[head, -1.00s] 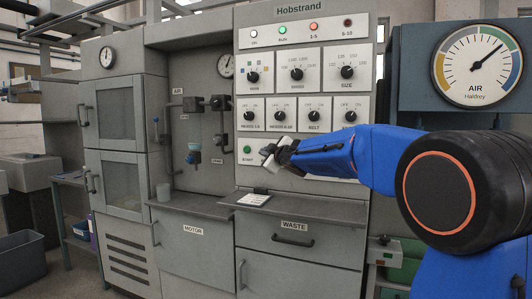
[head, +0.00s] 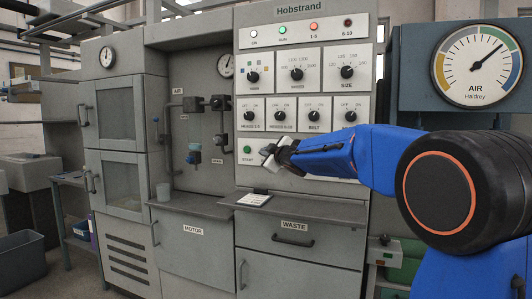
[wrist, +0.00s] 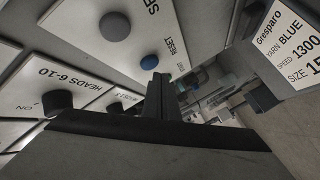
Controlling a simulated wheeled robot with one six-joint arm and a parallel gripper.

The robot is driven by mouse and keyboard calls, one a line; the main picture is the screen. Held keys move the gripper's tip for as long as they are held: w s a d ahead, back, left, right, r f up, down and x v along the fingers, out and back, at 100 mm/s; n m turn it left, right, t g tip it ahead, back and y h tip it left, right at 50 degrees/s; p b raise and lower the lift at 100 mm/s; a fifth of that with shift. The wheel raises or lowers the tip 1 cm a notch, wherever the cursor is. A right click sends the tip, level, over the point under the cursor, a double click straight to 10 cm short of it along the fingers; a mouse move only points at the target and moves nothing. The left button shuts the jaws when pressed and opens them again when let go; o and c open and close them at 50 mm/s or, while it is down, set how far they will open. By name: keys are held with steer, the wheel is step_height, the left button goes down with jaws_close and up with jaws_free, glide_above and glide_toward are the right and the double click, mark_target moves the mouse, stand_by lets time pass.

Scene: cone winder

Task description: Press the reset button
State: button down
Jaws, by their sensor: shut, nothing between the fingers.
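The reset button (wrist: 149,62) is a round blue button on a pale panel in the wrist view, with the word RESET printed beside it. My gripper (wrist: 160,84) is shut and empty, its fingertips close to the button's lower edge in that view. I cannot tell whether they touch it. In the head view my gripper (head: 267,155) is in front of the lower control panel, just right of the green START button (head: 247,149). The reset button is hidden there behind my gripper and arm.
Rows of black knobs (head: 313,115) sit above my gripper. A dark knob (wrist: 114,26) is left of the reset button in the wrist view. Below, a grey ledge (head: 310,208) carries a white card (head: 254,199). A printed yarn card (wrist: 287,45) shows at right.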

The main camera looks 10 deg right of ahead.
steer(key=shift+w+d, duration=0.1)
steer(key=shift+w, duration=0.05)
stand_by(0.5)
steer(key=shift+w+d, duration=0.15)
steer(key=shift+w, duration=0.05)
steer(key=shift+w+d, duration=0.2)
steer(key=shift+w, duration=0.1)
stand_by(1.0)
stand_by(0.3)
steer(key=shift+s+a, duration=0.45)
steer(key=shift+s, duration=0.2)
steer(key=shift+s+a, duration=0.75)
steer(key=shift+s, duration=0.3)
steer(key=shift+s+a, duration=0.7)
steer(key=shift+s, duration=0.3)
